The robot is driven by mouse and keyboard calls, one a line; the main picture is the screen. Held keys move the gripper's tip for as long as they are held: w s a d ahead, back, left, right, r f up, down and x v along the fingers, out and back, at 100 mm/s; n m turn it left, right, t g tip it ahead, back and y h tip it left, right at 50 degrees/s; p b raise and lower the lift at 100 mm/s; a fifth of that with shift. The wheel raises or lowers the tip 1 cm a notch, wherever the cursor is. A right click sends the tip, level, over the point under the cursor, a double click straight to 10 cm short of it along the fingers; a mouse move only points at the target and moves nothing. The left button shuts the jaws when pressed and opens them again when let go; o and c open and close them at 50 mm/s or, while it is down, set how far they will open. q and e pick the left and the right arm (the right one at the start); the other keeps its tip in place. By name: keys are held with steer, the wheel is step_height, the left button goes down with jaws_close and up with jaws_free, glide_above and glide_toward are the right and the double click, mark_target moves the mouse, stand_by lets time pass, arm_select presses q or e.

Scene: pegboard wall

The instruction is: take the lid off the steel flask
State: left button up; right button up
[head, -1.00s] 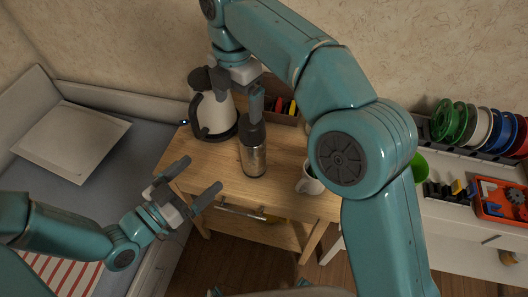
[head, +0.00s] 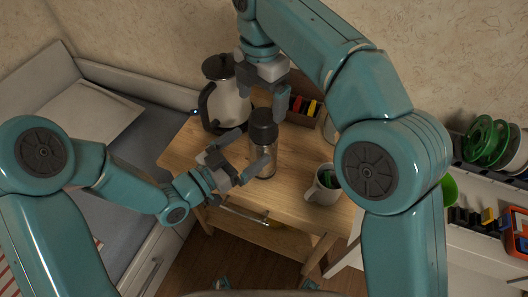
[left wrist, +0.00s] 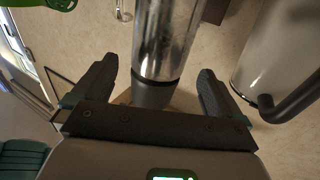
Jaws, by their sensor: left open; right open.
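The steel flask (head: 264,165) stands upright on the wooden table, with its dark lid (head: 263,126) on top. My left gripper (head: 252,148) is open at the flask's near left side, its fingers spread to either side of the steel body. In the left wrist view the shiny body (left wrist: 168,35) and the dark lid (left wrist: 153,93) appear upside down between the two open fingers, without visible contact. My right gripper (head: 262,106) is open above the lid, fingers pointing down; whether it touches the lid is hard to tell.
A white kettle (head: 229,108) with a dark handle stands close to the left of the flask. A mug (head: 322,188) holding something green stands to the right. A box with coloured items (head: 304,106) sits behind. The wooden table's front (head: 286,206) is clear.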

mark_target(269, 134)
arm_select(q)
steer(key=x, duration=0.6)
steer(key=shift+d, duration=0.15)
arm_select(e)
steer(key=shift+w+d, duration=0.1)
steer(key=shift+d, duration=0.1)
arm_select(q)
steer(key=shift+w+d, duration=0.3)
arm_select(e)
steer(key=shift+a, duration=0.1)
arm_select(q)
steer(key=shift+w+d, duration=0.1)
